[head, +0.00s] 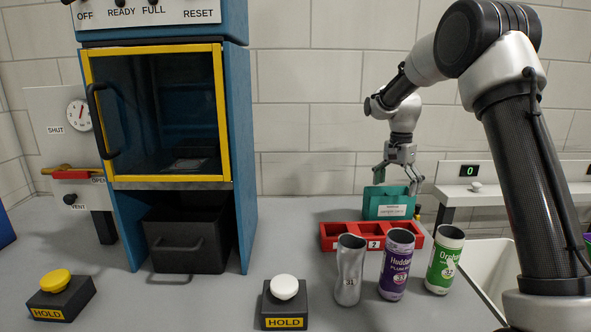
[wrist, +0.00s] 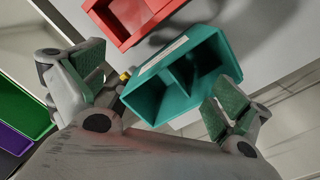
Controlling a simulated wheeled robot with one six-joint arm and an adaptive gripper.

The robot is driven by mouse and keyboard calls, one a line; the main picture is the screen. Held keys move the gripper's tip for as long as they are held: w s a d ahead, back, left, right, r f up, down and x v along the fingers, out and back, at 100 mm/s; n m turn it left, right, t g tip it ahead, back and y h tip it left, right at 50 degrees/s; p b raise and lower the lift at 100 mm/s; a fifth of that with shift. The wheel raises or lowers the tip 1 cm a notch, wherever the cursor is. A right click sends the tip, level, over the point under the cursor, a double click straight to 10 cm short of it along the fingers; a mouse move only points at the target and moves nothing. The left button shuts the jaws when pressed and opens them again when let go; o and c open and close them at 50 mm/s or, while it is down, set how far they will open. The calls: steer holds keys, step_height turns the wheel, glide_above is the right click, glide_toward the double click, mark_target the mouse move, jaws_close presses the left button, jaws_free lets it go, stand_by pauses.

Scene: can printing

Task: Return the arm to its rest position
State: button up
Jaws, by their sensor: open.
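My gripper (head: 399,172) hangs at the end of my arm at the back right of the counter, fingers pointing down, just above a teal box (head: 388,203). In the wrist view the fingers of my gripper (wrist: 160,92) are spread wide. The open-topped teal box (wrist: 150,97) with a divider lies below and between them. I cannot tell whether a finger touches it. Nothing is held.
A red tray (head: 330,241) lies before the teal box. A bare can (head: 349,270), a purple can (head: 396,264) and a green can (head: 444,260) stand in front. A blue machine (head: 244,150) with a yellow-framed door stands left. Hold buttons (head: 284,288) sit near the front.

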steer(key=s+d+r+n+t, duration=0.1)
steer(key=s+r+n, duration=0.2)
steer(key=s, duration=1)
steer(key=s+d+r+n+t, duration=0.2)
steer(key=s+r+n, duration=0.2)
steer(key=s, duration=0.9)
steer(key=s+d+r+n+t, duration=0.1)
steer(key=s+r+n+t, duration=0.1)
steer(key=s, duration=1.1)
steer(key=shift+d+r+n, duration=0.35)
steer(key=shift+r+n, duration=0.35)
steer(key=shift+n, duration=0.2)
